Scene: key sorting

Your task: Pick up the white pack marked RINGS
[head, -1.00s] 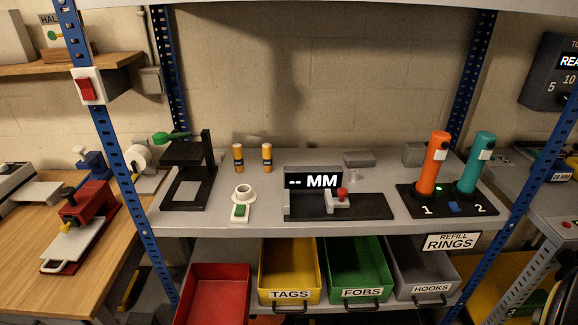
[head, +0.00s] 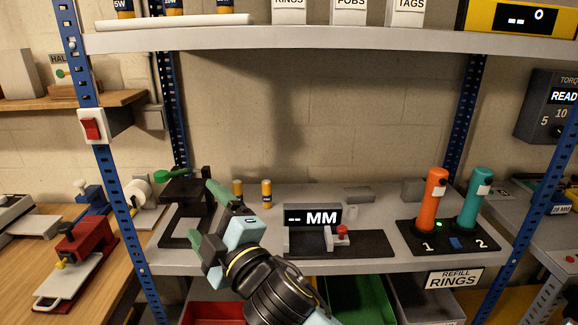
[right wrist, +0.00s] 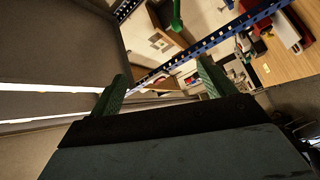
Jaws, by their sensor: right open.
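The white pack marked RINGS (head: 289,12) stands on the upper shelf in the head view, left of the pack marked FOBS (head: 349,12). Its top is cut off by the picture edge. My right gripper (head: 205,220) is in front of the lower shelf, below and left of the pack and well apart from it. It is open and empty. In the right wrist view its two green fingers (right wrist: 160,90) are spread wide with nothing between them. The pack does not show clearly in the wrist view. My left gripper is not in view.
The upper shelf (head: 330,39) also holds a TAGS pack (head: 408,12), several small bottles on a white strip (head: 180,21) and a yellow display box (head: 515,17). A blue post (head: 100,150) stands at the left. The lower shelf (head: 420,258) holds tools and a display.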

